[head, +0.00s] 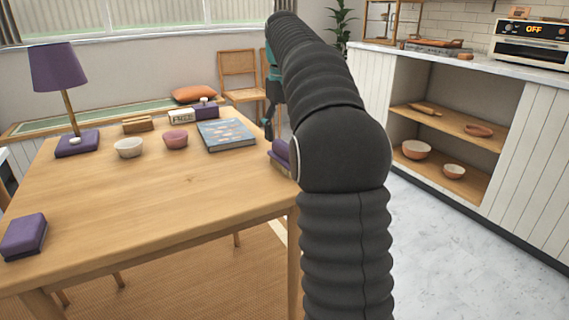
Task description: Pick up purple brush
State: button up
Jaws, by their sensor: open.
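A purple item with a tan lower part (280,154), which looks like the purple brush, lies at the table's right edge. My arm hides its right side. A second purple block (23,236) lies at the table's front left corner; I cannot tell whether it is a brush too. My gripper (268,127) is open, pointing down beyond the tan-bottomed item, near the table's far right side. It is small and partly hidden behind my arm, and I see nothing held in it.
The wooden table (170,205) holds a blue book (226,134), a pink bowl (176,139), a white bowl (128,148), a purple lamp (57,68) and small boxes at the back. Its front middle is clear. A shelf counter (440,122) stands right, past open floor.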

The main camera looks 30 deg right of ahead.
jog(key=shift+s+f+b, duration=0.2)
jog(key=shift+f+b, duration=0.3)
jog(key=shift+f, duration=1.3)
jog(key=shift+s+f+b, duration=0.15)
jog(key=shift+f+b, duration=0.3)
jog(key=shift+f, duration=1.3)
jog(key=c, duration=1.3)
